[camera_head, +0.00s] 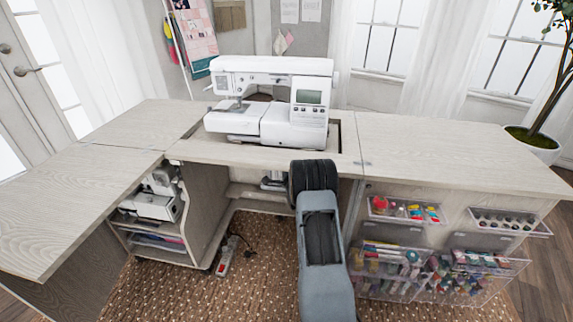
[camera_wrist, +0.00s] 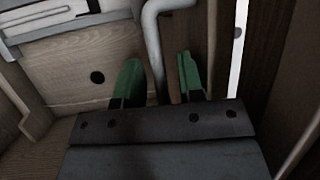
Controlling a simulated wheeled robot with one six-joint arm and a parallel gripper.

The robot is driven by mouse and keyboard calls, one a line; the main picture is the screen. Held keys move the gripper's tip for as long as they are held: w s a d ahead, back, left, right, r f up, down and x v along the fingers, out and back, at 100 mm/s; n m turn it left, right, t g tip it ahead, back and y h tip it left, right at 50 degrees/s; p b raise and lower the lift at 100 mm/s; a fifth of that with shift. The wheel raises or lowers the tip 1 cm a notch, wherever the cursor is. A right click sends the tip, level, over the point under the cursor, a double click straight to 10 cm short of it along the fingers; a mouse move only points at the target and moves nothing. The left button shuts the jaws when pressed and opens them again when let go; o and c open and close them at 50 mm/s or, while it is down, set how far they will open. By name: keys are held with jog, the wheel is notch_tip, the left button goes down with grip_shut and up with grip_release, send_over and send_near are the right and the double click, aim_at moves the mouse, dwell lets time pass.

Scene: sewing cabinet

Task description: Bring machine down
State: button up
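The white sewing machine (camera_head: 268,102) stands upright in the cutout of the cabinet top (camera_head: 440,155), with its body above the tabletop. My arm reaches under the front of the cabinet, and my gripper is hidden in the head view. In the wrist view, my gripper (camera_wrist: 158,75) has two green fingertips spread apart. A bent grey metal rod (camera_wrist: 153,45) runs down between them, with a gap visible on each side. Whether either finger touches the rod cannot be told. A wooden panel with a dark round hole (camera_wrist: 65,85) lies behind the left finger.
Clear bins (camera_head: 405,210) of sewing supplies hang on the right cabinet door. A second machine (camera_head: 155,197) sits on the left lower shelf. A power strip (camera_head: 227,256) lies on the brown rug. Wooden panels close in around my gripper.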

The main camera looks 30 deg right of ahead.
jog(key=shift+w, duration=0.1)
jog(key=shift+c, duration=0.3)
grip_shut()
